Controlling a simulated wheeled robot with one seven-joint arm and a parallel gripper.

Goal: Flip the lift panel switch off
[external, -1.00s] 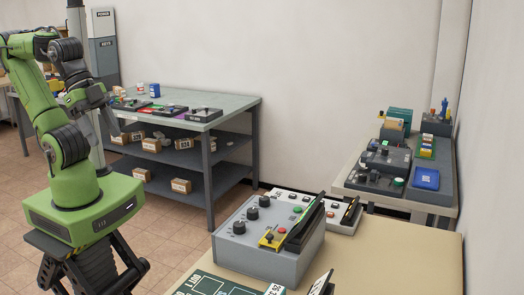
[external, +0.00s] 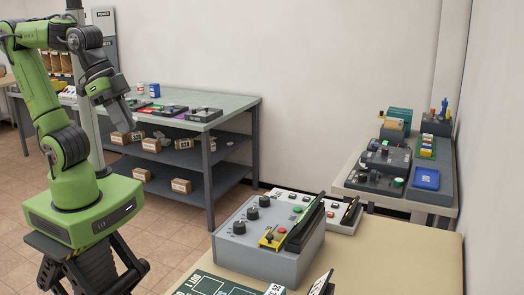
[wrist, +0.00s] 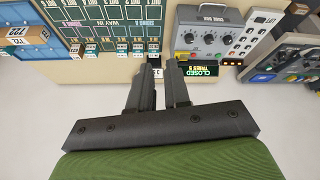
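The lift panel (wrist: 255,34) is a pale panel marked LIFT with a row of small buttons or switches, at the upper right of the wrist view. In the external view a white panel (external: 334,223) behind the grey knob box seems to be it, partly hidden. Its switch is too small to tell its state. My gripper (wrist: 160,64) points toward the table with a narrow gap between its two fingers and nothing between them. In the external view my gripper (external: 126,122) hangs in the air at the left, far from the panel.
A grey knob box (external: 262,258) stands on the beige table (external: 405,262), beside the lift panel. A black CLOSED sign (wrist: 200,70) shows near the box. A dark control box (wrist: 290,60) lies at the right. A green-grey workbench (external: 230,104) stands behind my arm.

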